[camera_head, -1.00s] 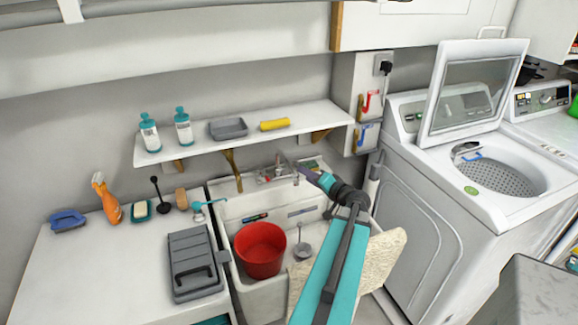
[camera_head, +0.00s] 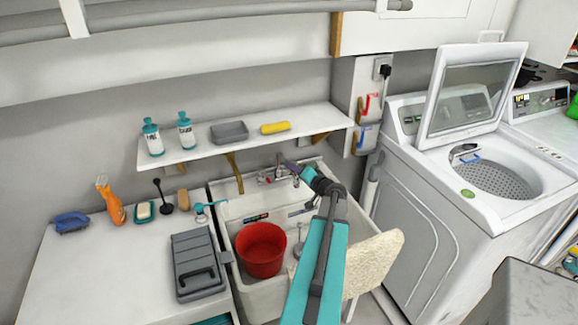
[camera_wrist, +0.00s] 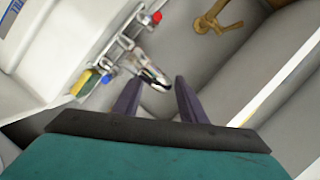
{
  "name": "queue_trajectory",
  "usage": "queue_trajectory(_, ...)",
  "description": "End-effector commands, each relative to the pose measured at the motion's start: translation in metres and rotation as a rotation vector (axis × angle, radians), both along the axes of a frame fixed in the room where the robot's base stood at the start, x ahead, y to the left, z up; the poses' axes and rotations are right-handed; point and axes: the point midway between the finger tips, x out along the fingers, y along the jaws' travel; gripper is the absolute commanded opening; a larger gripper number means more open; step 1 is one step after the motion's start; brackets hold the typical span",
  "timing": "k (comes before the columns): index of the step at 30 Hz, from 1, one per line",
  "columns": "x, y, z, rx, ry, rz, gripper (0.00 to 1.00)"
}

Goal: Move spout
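The chrome spout (camera_wrist: 152,72) belongs to the wall tap (camera_head: 268,178) at the back of the white sink. In the wrist view the spout's end comes close to the gap between my two purple fingers. My gripper (camera_wrist: 158,88) is open, with its fingers spread and nothing visibly held. In the head view my gripper (camera_head: 288,167) is beside the tap on its right, and it partly hides that side. I cannot tell whether a finger touches the spout.
A red bucket (camera_head: 261,250) stands in the sink (camera_head: 232,207). A shelf (camera_head: 205,147) with bottles, a tray and a yellow roll is above. A cream cloth (camera_head: 372,262) hangs at the sink's right. A washer stands further right.

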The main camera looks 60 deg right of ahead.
Motion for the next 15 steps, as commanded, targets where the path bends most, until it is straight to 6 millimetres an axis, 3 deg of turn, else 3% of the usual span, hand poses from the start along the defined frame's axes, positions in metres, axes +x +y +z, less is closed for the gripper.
queue_trajectory(6,0.021,-0.01,-0.003,0.0,0.0,0.001,0.38)
queue_trajectory(15,0.034,-0.015,-0.008,0.0,0.001,-0.001,0.38)
